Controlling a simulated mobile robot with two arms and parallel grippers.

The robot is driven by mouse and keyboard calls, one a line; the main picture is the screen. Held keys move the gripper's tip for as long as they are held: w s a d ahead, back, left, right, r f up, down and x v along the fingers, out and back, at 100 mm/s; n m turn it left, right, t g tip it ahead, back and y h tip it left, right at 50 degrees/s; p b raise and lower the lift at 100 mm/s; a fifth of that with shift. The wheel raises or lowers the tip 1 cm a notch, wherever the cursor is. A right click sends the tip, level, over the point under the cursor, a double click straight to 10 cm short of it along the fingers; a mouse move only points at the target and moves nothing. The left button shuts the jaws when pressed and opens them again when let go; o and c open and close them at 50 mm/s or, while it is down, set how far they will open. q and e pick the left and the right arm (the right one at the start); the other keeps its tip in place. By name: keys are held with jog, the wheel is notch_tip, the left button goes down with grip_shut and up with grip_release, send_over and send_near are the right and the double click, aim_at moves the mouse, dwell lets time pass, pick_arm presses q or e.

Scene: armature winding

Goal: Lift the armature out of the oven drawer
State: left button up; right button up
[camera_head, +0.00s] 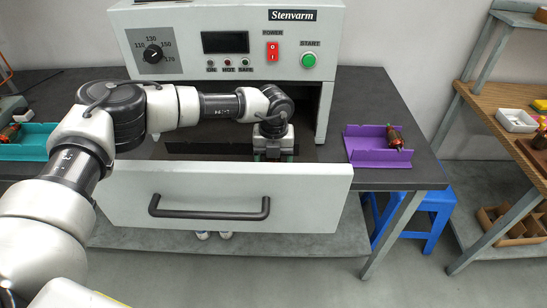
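The oven drawer (300,195) is pulled out, with its white front and dark bar handle facing me. My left arm comes in from the left and bends down over the drawer's right part. My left gripper (272,155) points down into the drawer, behind the front panel. Its fingertips are hidden by the panel, so I cannot see whether it is open or holds something. No armature shows inside the drawer; its floor is mostly hidden by the panel and my arm. My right gripper is out of view.
The white oven (225,40) has a dial, display, red power switch and green start button. A purple tray (380,157) with an armature (394,138) stands right of the drawer. A teal tray (30,147) is at the left. A blue stool (435,210) and wooden shelf (500,90) are at the right.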

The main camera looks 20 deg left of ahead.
pick_arm(q)
jog(key=c, duration=1.1)
